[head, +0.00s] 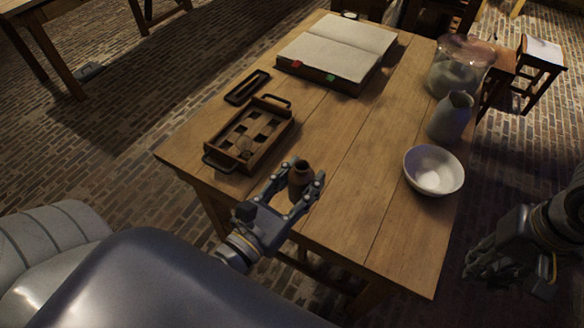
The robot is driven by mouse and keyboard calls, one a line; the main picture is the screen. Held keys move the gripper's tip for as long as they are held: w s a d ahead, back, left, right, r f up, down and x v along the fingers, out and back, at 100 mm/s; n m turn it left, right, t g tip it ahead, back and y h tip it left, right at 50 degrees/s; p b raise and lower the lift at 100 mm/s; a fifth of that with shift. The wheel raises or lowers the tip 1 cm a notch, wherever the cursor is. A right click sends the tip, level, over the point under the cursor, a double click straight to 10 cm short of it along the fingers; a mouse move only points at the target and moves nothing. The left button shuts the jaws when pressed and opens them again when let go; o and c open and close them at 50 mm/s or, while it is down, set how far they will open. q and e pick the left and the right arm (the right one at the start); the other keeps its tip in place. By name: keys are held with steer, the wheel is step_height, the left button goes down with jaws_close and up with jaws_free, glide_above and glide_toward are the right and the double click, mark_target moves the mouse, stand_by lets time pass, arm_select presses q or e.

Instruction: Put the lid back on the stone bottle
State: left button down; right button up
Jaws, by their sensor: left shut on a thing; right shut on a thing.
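A small brown bottle (301,172), which I take for the stone bottle, stands upright between the fingers of my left gripper (305,190), at the near left part of the table. The gripper is shut on it. Its neck points up with a dark top, and no lid can be made out on it. My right gripper (484,266) is beyond the table's right edge, over the brick floor, far from the bottle. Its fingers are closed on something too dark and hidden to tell. I cannot see the lid anywhere.
The wooden table (345,205) holds a dark slotted tray (288,124), a small black tray (247,87), an open book (338,48), a glass jar (459,68), a grey jug (450,118) and a white bowl (433,171). The table's middle is clear. A stool (540,55) stands behind right.

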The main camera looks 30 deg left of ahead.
arm_select(q)
steer(key=w+d+m+g+h, duration=0.4)
steer(key=d+m+h, duration=0.2)
steer(key=d+h, duration=0.3)
steer(key=shift+w+d+r, duration=0.4)
steer(key=shift+d, duration=0.65)
arm_select(e)
steer(key=w+a+r+n, duration=0.3)
steer(key=a+r, duration=0.4)
steer(key=a, duration=0.5)
steer(key=w+a+r+n, duration=0.3)
steer(key=a+r, duration=0.5)
steer(key=a, duration=0.4)
steer(key=shift+r, duration=0.15)
steer(key=shift+f, duration=2)
